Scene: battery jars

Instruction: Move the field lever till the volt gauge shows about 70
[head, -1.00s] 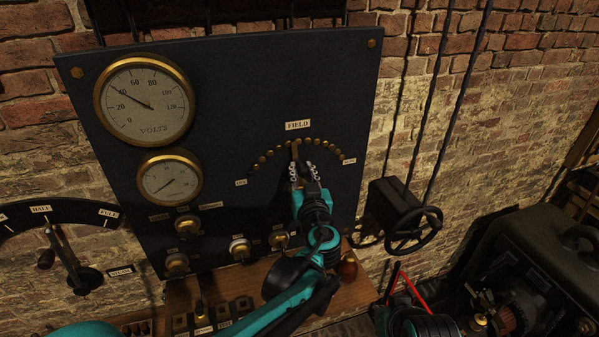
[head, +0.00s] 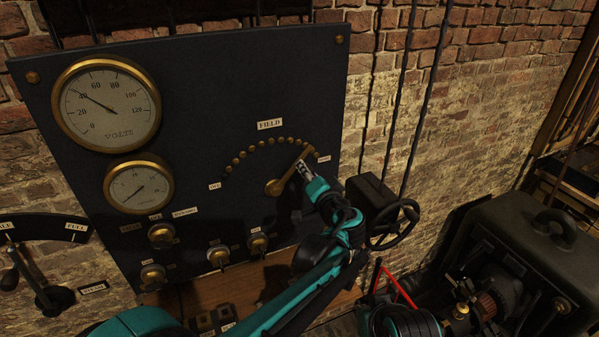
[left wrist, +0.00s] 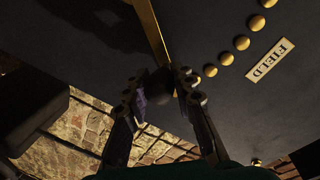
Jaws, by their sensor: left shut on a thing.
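The brass field lever (head: 289,174) is on the dark panel, under the FIELD label. It tilts up and right from its pivot, towards the right end of the stud arc. My left gripper (head: 302,167) is shut at the lever. In the left wrist view, its fingers (left wrist: 158,92) sit either side of a dark round knob (left wrist: 158,86) on the brass bar (left wrist: 151,32). The volt gauge (head: 107,105), brass-rimmed, is at the panel's upper left. Its needle points to about 40.
A smaller gauge (head: 139,188) is below the volt gauge, with several knobs (head: 219,257) lower down. A black handwheel (head: 393,223) stands right of the lever. A dark machine (head: 530,270) is at lower right. Another lever (head: 32,280) is at far left.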

